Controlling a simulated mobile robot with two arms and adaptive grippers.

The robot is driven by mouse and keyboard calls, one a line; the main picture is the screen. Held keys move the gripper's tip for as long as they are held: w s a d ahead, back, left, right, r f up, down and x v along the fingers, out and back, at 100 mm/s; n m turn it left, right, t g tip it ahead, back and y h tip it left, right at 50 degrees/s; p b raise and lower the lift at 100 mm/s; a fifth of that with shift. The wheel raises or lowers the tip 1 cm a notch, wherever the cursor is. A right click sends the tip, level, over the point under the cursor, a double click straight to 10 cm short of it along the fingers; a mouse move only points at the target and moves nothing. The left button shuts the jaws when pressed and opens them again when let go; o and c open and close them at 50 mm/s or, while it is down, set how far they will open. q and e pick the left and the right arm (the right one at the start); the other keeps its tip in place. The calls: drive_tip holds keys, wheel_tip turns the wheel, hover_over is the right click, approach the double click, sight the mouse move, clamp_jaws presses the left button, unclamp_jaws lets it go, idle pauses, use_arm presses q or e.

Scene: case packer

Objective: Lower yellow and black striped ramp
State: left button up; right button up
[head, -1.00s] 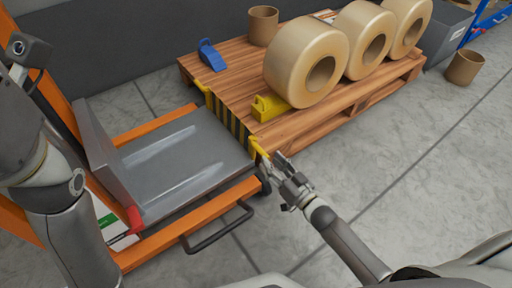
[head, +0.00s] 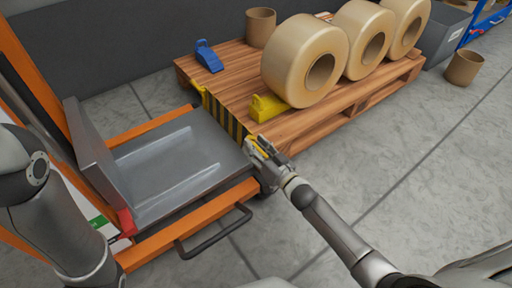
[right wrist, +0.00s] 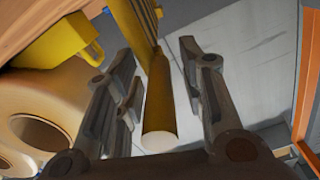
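The yellow and black striped ramp (head: 226,118) stands upright between the grey platform (head: 175,165) of an orange-framed lift and the wooden pallet (head: 222,87). A yellow handle sticks out at each end of it. My right gripper (head: 259,148) is at the near handle. In the right wrist view the yellow handle (right wrist: 159,115) lies between the two spread fingers of my right gripper (right wrist: 158,50), with gaps showing on both sides. The striped face (right wrist: 148,17) shows beyond it. My left gripper is out of view; only part of my left arm shows.
Three big tan rolls (head: 305,60) stand on the pallet, with a yellow wedge (head: 268,107) and a blue wedge (head: 209,57). A brown tube (head: 261,28) stands behind, another (head: 464,67) on the floor. The lift's dark handle bar (head: 218,236) juts out in front.

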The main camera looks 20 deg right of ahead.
clamp_jaws()
